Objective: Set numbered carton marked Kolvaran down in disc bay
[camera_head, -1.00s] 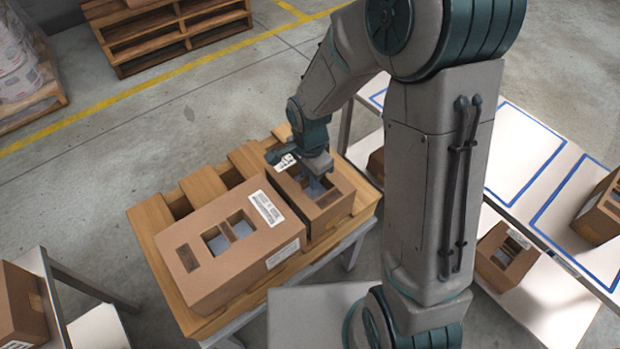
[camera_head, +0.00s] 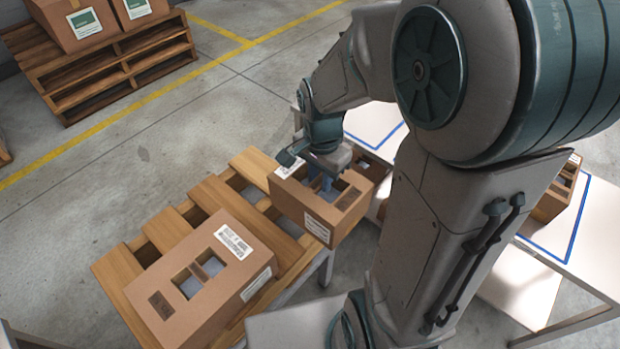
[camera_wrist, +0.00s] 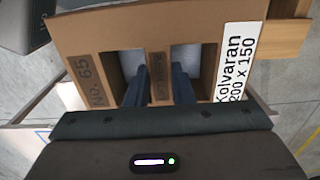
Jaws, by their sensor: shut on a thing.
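The carton marked Kolvaran (camera_head: 345,222) is brown, with square openings in its top. My gripper (camera_head: 326,183) is shut on the bar between two openings, one finger in each, and holds the carton roughly level, apparently raised over the right end of the pallet. In the wrist view my gripper (camera_wrist: 159,92) straddles that bar. Blue-outlined bays show on a white table (camera_head: 600,255) at right. No disc mark is visible, and my arm hides much of the table.
Another brown carton (camera_head: 180,315) lies on the wooden pallet (camera_head: 205,200). A carton (camera_head: 552,205) stands on the table at right, close to a blue outline. A brown box (camera_head: 379,168) shows just behind the held carton. A pallet with cartons (camera_head: 120,75) stands far back.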

